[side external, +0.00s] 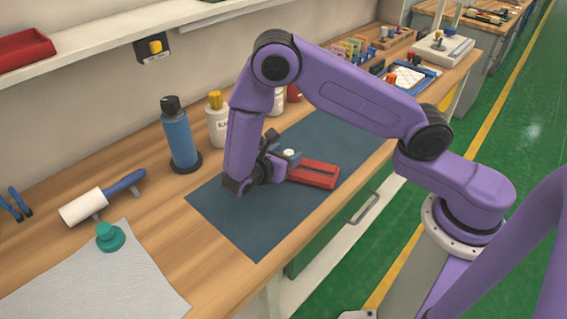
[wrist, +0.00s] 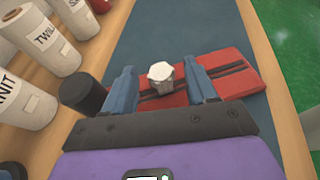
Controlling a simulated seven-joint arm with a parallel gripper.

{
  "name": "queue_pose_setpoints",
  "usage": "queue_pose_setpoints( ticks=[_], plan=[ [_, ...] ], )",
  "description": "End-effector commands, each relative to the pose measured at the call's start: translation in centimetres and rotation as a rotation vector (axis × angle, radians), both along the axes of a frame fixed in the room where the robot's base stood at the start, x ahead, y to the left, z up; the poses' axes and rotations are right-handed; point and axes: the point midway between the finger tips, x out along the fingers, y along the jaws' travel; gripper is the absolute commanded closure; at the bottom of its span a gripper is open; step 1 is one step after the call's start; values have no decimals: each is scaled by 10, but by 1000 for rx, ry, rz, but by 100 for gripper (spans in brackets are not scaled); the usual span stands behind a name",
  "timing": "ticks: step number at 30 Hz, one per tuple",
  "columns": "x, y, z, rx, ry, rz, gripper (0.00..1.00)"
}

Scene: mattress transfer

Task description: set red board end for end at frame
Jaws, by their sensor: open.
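The red board (side external: 315,175) lies flat on the dark blue mat (side external: 240,215). In the wrist view the red board (wrist: 235,68) has dark lengthwise stripes and runs across the picture, its right end well past my fingers. A pale faceted knob (wrist: 161,72) stands up from it; the knob also shows in the side view (side external: 289,153). My gripper (wrist: 160,68) is open, with one blue finger on each side of the knob and gaps showing. In the side view my gripper (side external: 278,160) hides the board's left part. I cannot tell which item is the frame.
A blue bottle (side external: 180,140) with a black cap and a white container (side external: 217,125) stand behind the mat. A lint roller (side external: 100,200), a teal knob (side external: 110,237) and a pale textured sheet (side external: 95,280) lie left. A blue-edged tray (side external: 410,76) lies far right. The mat's front is clear.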

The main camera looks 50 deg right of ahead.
Motion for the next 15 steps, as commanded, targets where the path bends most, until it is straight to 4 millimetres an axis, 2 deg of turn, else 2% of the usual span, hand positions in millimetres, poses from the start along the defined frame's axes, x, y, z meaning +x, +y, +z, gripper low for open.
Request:
queue_pose_setpoints(
  ticks=[3,10,15],
  plan=[
    [1,-7,-2,-1,0,1,43],
    [1,-8,-3,0,1,1,43],
    [2,-8,-3,0,0,1,98]
  ],
)
